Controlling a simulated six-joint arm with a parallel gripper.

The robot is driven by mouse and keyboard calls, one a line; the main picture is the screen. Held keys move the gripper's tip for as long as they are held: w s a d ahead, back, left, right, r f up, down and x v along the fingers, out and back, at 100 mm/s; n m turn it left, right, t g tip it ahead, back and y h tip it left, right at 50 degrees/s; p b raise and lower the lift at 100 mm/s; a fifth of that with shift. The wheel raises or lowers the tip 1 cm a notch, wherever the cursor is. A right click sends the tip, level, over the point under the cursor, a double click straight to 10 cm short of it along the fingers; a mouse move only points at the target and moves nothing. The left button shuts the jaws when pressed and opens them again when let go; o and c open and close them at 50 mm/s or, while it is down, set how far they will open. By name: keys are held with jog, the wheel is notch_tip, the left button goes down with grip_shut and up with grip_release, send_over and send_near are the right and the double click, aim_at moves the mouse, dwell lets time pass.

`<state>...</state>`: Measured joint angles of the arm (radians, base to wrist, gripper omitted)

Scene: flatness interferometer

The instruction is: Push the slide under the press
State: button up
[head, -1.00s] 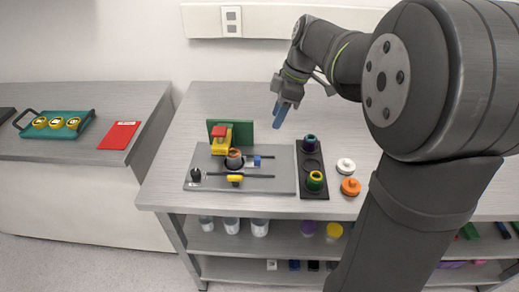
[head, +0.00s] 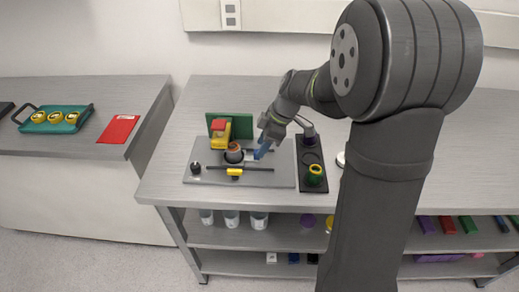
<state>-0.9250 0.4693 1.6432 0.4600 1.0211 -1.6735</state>
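The grey base plate (head: 205,178) of the fixture lies on the bench. The press (head: 219,141), yellow with a red top, stands at its back in front of a green upright plate (head: 243,128). A dark round piece with an orange-brown rim (head: 234,154), seemingly on the slide, sits just in front of the press, at its right. A yellow handle (head: 235,172) lies across a dark slot in front of it. My gripper (head: 261,153) has blue fingers pointing down-left, just right of the round piece. The fingers cover the blue block seen there earlier; contact and finger gap are unclear.
A black knob (head: 196,168) stands at the plate's left. A red sheet (head: 118,129) and teal tray (head: 51,128) lie on the left counter.

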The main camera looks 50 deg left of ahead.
aim_at(243, 155)
jog(key=shift+x, duration=1.45)
jog(key=shift+c, duration=0.4)
grip_shut()
jog(key=shift+s, duration=0.1)
jog(key=shift+s+a, duration=1.25)
jog(key=shift+a, duration=0.1)
jog(key=shift+o, duration=0.4)
grip_release()
jog(key=shift+r, duration=0.1)
